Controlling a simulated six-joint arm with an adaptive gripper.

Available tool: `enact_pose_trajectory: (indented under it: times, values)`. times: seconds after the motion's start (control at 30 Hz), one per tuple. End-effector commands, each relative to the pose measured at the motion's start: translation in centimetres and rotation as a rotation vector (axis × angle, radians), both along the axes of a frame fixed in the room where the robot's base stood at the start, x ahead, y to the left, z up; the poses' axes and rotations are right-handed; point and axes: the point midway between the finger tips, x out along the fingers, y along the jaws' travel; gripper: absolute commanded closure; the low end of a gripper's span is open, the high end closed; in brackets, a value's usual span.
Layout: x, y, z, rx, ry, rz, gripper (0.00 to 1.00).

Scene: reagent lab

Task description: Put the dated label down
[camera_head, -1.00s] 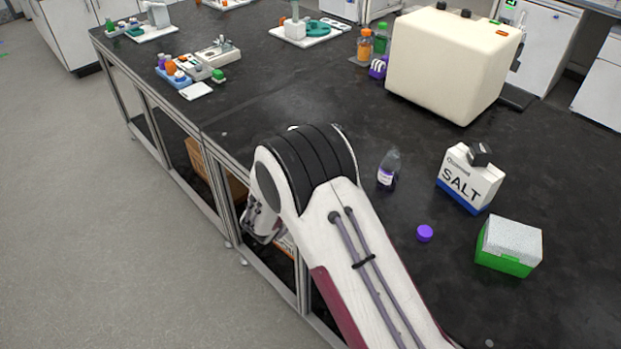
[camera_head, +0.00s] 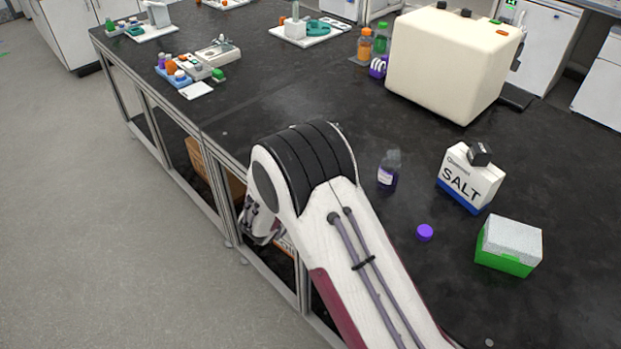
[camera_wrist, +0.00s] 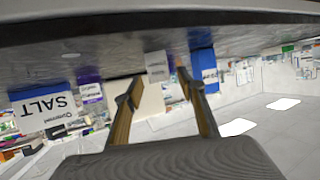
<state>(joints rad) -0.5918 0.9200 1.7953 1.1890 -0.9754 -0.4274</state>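My gripper (camera_wrist: 160,74) shows in the wrist view, its two fingers apart with visible space between the tips. A small pale, square piece (camera_wrist: 157,66) appears between the fingertips, with gaps on both sides. I cannot tell whether it is the dated label or something behind, and no writing on it is readable.
A salt box (camera_head: 470,178), a purple-labelled bottle (camera_head: 388,170), a purple cap (camera_head: 425,232) and a green box (camera_head: 508,246) stand right of my arm. A large cream box (camera_head: 450,65) is at the back. The bench top (camera_head: 290,85) is clear behind my arm.

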Motion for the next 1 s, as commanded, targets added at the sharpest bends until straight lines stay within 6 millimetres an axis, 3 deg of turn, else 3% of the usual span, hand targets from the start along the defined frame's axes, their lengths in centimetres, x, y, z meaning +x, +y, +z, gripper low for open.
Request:
enact_pose_trajectory:
  times: [0.6,1.0]
  values:
    - [-7.4,3.1,3.4,0.001,0.000,0.002,0.60]
    - [-9.5,3.9,4.2,0.000,0.001,0.000,0.60]
